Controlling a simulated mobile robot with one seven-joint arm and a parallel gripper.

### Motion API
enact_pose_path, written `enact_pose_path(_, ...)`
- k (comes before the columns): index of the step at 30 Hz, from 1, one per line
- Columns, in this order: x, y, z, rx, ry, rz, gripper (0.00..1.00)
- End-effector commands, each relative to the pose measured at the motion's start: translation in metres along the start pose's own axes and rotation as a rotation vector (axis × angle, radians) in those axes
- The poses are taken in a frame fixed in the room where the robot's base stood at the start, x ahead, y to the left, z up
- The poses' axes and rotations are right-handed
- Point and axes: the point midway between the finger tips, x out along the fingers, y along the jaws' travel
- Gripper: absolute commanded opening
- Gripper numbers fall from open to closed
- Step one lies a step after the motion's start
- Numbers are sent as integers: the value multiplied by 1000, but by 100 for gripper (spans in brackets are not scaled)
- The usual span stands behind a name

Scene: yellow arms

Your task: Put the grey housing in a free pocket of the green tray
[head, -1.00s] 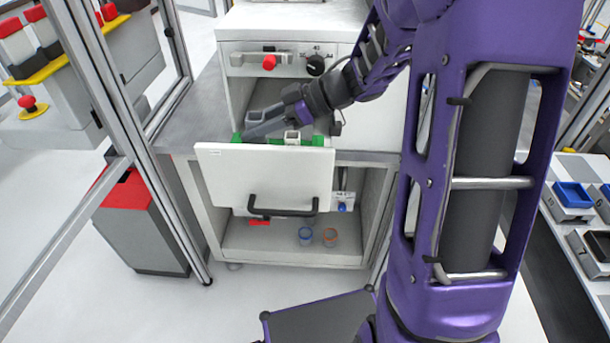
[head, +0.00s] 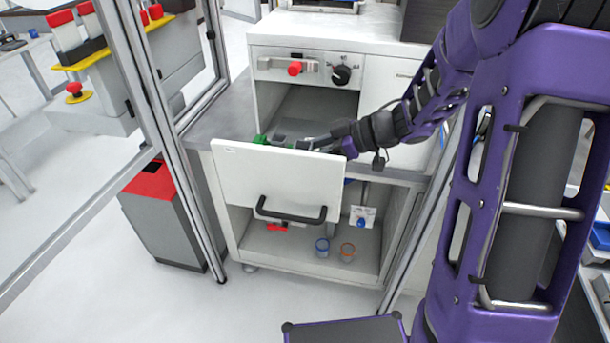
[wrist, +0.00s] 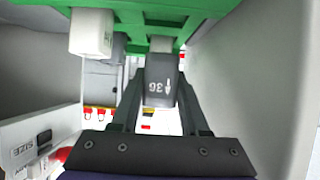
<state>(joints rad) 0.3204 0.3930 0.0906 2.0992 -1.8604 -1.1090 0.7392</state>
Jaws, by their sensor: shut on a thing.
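The grey housing (wrist: 160,82), a dark block with a white "36" and an arrow on it, sits between the two fingers of my gripper (wrist: 159,72) in the wrist view. Its far end meets the green tray (wrist: 200,8); I cannot tell how deep it sits in a pocket. A white block (wrist: 91,33) is at the tray to its left. In the head view my gripper (head: 322,138) reaches in low behind the white drawer front, and only bits of the green tray (head: 262,140) show above the edge. The housing is mostly hidden there.
The white drawer front (head: 275,182) with a black handle stands before the tray. Pale walls (wrist: 262,75) flank my gripper closely on the right in the wrist view. A control panel with a red knob (head: 295,69) is above. Two small cups (head: 322,245) stand on the lower shelf.

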Motion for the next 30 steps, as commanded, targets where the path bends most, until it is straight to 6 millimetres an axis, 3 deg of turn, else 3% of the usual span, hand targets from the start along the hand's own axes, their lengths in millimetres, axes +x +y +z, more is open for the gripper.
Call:
enact_pose_path(12,22,0,41,2,0,0,0)
enact_pose_path(23,24,0,43,1,0,0,0)
enact_pose_path(24,24,0,44,0,0,1,46)
enact_pose_path(29,24,0,44,0,0,1,74)
enact_pose_path(30,24,0,44,0,0,1,74)
